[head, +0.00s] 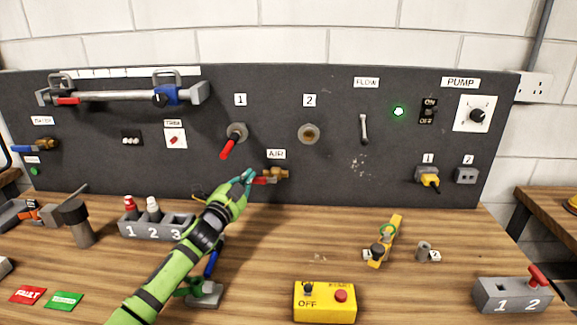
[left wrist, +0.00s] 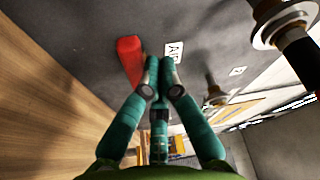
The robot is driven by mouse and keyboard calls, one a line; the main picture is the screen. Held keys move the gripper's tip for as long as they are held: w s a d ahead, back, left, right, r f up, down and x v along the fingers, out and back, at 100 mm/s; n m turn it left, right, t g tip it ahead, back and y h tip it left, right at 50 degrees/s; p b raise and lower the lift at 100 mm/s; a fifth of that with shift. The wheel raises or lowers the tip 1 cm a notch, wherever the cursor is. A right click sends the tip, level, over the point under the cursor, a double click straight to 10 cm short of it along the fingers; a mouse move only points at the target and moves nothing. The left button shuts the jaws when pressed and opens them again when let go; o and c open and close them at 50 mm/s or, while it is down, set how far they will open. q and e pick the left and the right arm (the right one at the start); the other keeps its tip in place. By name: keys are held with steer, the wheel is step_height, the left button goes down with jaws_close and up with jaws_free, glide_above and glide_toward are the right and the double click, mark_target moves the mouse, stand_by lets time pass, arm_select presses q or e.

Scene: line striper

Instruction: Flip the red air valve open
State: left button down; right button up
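The air valve (head: 278,174) is a brass fitting on the dark panel under the AIR label (head: 276,154). Its red handle (head: 261,180) points left, roughly level. My left gripper (head: 247,178) is at the handle's left end. In the left wrist view the teal fingertips (left wrist: 159,68) are drawn close together. The red handle (left wrist: 129,60) is just beside and beyond them, not visibly between them. I cannot tell whether they touch. The AIR label (left wrist: 174,51) is right of the fingertips. The brass body is not clear in the wrist view. My right gripper is not in view.
Valve 1 (head: 236,133), with a red handle, is above and left of my gripper; valve 2 (head: 309,133) is to the right. A numbered grey holder (head: 158,228) stands left of my forearm. A yellow switch box (head: 325,302) and yellow tool (head: 388,240) are on the right.

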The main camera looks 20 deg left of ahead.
arm_select(q)
steer(key=shift+a+f, duration=0.1)
stand_by(0.5)
step_height(320, 180, up, 5)
steer(key=p, duration=0.4)
steer(key=s+d+f+b, duration=0.2)
steer(key=s+f+b, duration=0.1)
steer(key=s, duration=0.6)
steer(key=shift+d+f, duration=0.3)
steer(key=shift+f, duration=0.3)
steer(key=shift+s+f, duration=0.1)
